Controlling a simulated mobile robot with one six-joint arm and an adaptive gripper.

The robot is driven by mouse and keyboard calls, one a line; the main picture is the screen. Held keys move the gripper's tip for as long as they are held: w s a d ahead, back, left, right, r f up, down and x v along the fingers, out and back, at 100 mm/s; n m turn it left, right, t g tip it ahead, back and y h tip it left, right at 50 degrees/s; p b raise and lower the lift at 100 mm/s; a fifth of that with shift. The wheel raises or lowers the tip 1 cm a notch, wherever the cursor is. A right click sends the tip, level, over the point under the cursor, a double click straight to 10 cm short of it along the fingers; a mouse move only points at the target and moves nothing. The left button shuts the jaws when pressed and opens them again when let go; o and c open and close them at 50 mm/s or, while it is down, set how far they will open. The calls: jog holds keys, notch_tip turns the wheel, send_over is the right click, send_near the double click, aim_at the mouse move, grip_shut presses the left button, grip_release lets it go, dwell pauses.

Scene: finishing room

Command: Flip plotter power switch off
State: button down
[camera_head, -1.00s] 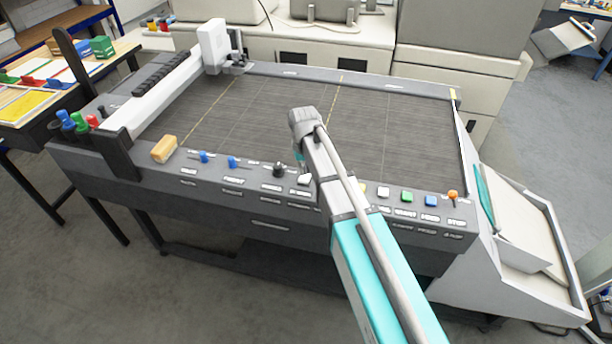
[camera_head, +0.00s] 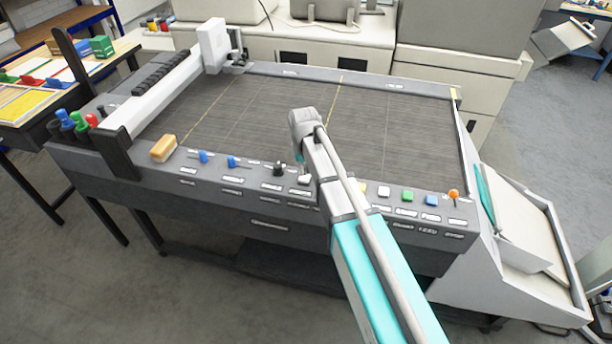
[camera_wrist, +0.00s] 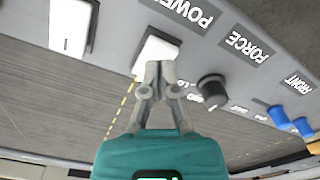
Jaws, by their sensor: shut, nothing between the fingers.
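The plotter (camera_head: 270,120) has a control strip along its front edge. In the wrist view, a white rocker switch (camera_wrist: 158,48) sits beside the POWER label (camera_wrist: 187,10). It also shows in the head view (camera_head: 304,180), partly by my arm. My gripper (camera_wrist: 160,68) is shut and empty, its fingertips at the near edge of the white switch. I cannot tell whether they touch it. In the head view my wrist hides most of the gripper. The switch's on or off position cannot be read.
A black FORCE knob (camera_wrist: 212,88) and blue sliders (camera_wrist: 280,118) lie right of the switch in the wrist view; another white switch (camera_wrist: 72,25) is left. Coloured buttons (camera_head: 407,196) and an orange knob (camera_head: 454,195) are farther right in the head view. The plotter gantry (camera_head: 170,90) stands left.

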aim_at(304, 178)
jog(key=shift+f+b, duration=1.1)
dwell(1.0)
jog(key=shift+r, duration=0.15)
jog(key=shift+r+p, duration=3.4)
jog(key=shift+p, duration=0.15)
jog(key=s+d+m, duration=0.2)
jog(key=s+d, duration=0.6)
jog(key=d, duration=0.3)
jog(key=s+d+m, duration=0.2)
jog(key=s+d, duration=0.6)
jog(key=d, duration=0.4)
jog(key=shift+d+f, duration=0.15)
jog(key=shift+s, duration=0.1)
